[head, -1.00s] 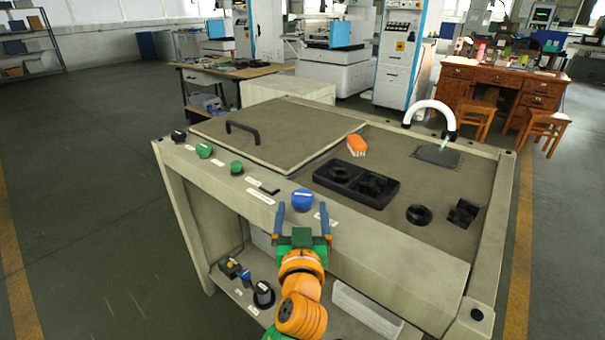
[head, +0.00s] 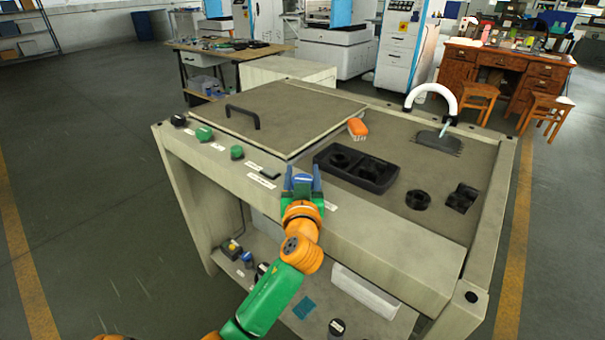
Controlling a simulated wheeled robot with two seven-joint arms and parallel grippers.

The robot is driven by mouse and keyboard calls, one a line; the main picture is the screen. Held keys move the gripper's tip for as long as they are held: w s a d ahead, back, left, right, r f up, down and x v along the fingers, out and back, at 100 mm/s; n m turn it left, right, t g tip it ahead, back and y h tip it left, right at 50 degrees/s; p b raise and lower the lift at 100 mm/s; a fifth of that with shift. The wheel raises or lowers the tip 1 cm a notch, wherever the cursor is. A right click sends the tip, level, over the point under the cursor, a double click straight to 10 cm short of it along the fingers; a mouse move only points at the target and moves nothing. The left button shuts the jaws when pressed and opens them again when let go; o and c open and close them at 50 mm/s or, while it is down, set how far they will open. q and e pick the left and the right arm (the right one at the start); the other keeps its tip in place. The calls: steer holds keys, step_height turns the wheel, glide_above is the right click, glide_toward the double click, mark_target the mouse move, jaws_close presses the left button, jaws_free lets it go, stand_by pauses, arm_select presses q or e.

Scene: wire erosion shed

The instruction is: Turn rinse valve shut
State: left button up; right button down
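The blue valve knob (head: 302,180) sits on the sloped front panel of the bench (head: 385,240), with white labels beside it. My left gripper (head: 302,181) has one finger on each side of the knob and looks shut on it; the fingers hide part of the knob. A white curved spout (head: 432,88) stands at the back right of the bench top. A pale bluish stream (head: 444,129) shows under its mouth, above a dark grate (head: 438,143). My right gripper is not in view.
A lid with a handle (head: 245,117), an orange brush (head: 357,127) and a black tray (head: 350,172) lie behind. Small items sit on the lower shelf.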

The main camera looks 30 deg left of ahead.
arm_select(q)
steer(key=c, duration=0.3)
steer(key=shift+w+d+r+m+t+h+p, duration=0.1)
steer(key=shift+d+m+t+h+p, duration=0.1)
steer(key=shift+m+t+h+p, duration=0.65)
steer(key=shift+w+d+r+m+t+h+p, duration=0.1)
steer(key=shift+d+m+t+h+p, duration=0.2)
steer(key=shift+m+h+p, duration=1)
steer(key=shift+d+f+m+t+h+p, duration=0.15)
steer(key=shift+m+h, duration=0.25)
steer(key=shift+h, duration=0.65)
steer(key=shift+d+r+m+t+h+p, duration=0.1)
steer(key=shift+m+t+h+p, duration=0.2)
steer(key=shift+h, duration=0.7)
steer(key=shift+f, duration=0.15)
steer(key=o, duration=1.4)
steer(key=shift+w, duration=0.15)
steer(key=shift+c, duration=0.2)
steer(key=s, duration=0.7)
steer(key=shift+s+d, duration=0.1)
steer(key=shift+d, duration=0.1)
